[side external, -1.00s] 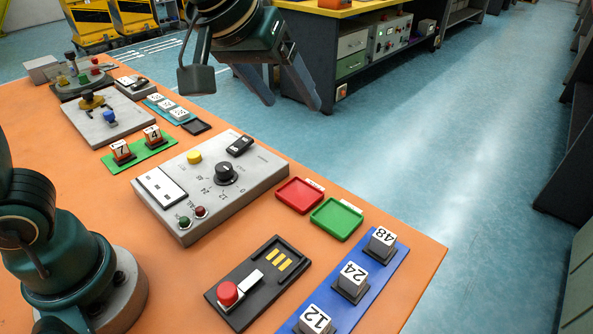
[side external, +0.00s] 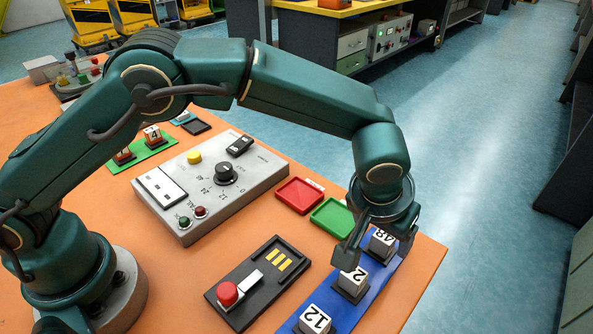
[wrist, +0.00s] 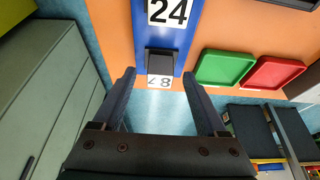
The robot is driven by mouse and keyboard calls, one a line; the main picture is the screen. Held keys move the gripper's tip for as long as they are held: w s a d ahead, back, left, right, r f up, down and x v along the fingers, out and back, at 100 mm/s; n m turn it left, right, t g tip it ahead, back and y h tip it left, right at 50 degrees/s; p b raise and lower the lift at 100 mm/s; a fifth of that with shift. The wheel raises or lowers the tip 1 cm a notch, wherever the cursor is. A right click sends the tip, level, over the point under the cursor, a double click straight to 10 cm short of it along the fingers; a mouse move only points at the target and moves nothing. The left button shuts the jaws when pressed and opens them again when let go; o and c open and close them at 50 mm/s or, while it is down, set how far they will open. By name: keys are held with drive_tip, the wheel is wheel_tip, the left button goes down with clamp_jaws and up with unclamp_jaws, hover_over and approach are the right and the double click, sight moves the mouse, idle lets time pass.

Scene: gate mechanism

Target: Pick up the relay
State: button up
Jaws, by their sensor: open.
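No part in view is marked as the relay; three white-topped blocks on dark bases stand along a blue strip (side external: 325,290). The 48 block (side external: 383,241) is at the far end, the 24 block (side external: 353,281) in the middle, and the 12 block (side external: 315,321) nearest the camera. My gripper (side external: 378,248) is open over the strip's far half, near the 48 and 24 blocks. In the wrist view, the 48 block (wrist: 160,81) appears between the two fingertips (wrist: 159,76), with the 24 block (wrist: 168,13) beyond. Nothing is held. Contact cannot be told.
A red tray (side external: 300,194) and a green tray (side external: 329,219) lie left of the strip. A black panel with a red knob (side external: 228,293) and a grey control box (side external: 200,215) are further left. The orange table's edge is just right of the strip.

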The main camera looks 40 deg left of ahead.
drive_tip(key=shift+x, duration=1.2)
clamp_jaws()
drive_tip(key=shift+r, duration=0.15)
